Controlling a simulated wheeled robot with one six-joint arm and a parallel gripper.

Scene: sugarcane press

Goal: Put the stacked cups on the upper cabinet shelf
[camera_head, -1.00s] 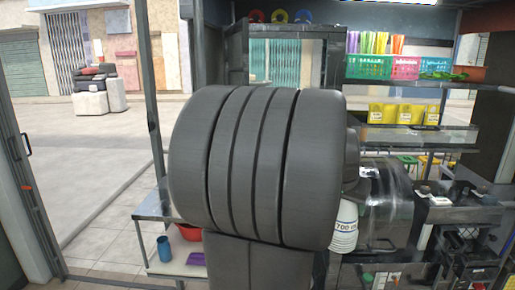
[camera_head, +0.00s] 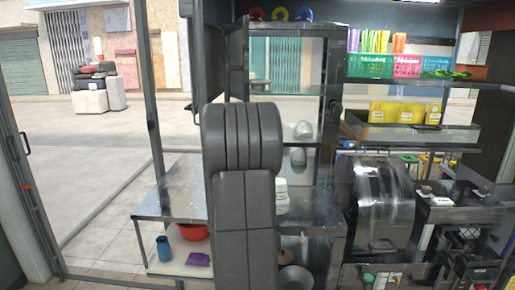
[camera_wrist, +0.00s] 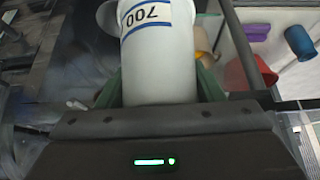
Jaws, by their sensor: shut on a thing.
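In the wrist view my gripper (camera_wrist: 160,88) is shut on the stacked cups (camera_wrist: 160,60), a white column with a blue band and the marking "700". Its green fingers lie on both sides of the stack. In the head view my grey arm hides the gripper. A white ribbed stack (camera_head: 282,197) shows just right of the arm; it looks like the cups, but the arm covers part of it. The cabinet (camera_head: 328,105) stands behind, its front looking open. Its upper shelf (camera_head: 285,97) has visible bare room. Rounded pale items sit on lower levels.
A metal side table (camera_head: 170,190) at left holds a red bowl (camera_head: 193,232), a blue cup (camera_head: 163,248) and a purple item (camera_head: 198,259) on its lower shelf. The press (camera_head: 380,205) stands right of the cabinet. Coloured rolls (camera_head: 280,14) lie on the cabinet top.

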